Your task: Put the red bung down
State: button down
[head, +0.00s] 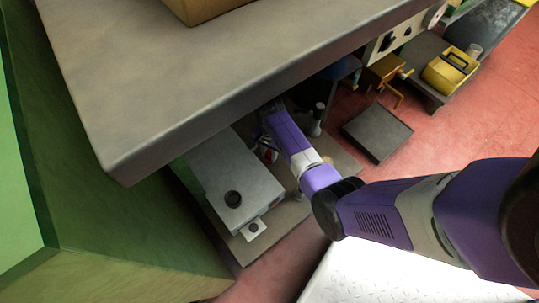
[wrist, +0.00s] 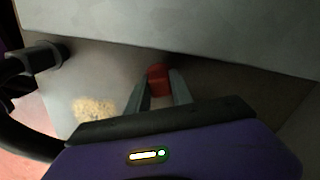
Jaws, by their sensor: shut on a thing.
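The red bung (wrist: 158,80) is between the two grey fingers of my gripper (wrist: 158,92) in the wrist view, and the fingers are shut on it. It is close to the side of a pale grey box (wrist: 220,35). I cannot tell whether it touches the surface below. In the head view my gripper (head: 268,150) is low beside the same grey box (head: 225,170), under the overhanging grey top. Only a small bit of red shows there, and the bung's lower end is hidden.
A large grey slab (head: 200,90) overhangs the work area. A dark bottle-like thing (head: 318,118) stands right of my arm. A pale crumbly patch (wrist: 95,108) lies on the surface left of the fingers.

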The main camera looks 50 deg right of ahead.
aim_at(269, 153)
jog(key=c, duration=1.1)
grip_release()
jog(key=shift+c, duration=0.2)
notch_tip(269, 153, up, 12)
jog(key=p, duration=0.6)
jog(key=shift+p, duration=0.4)
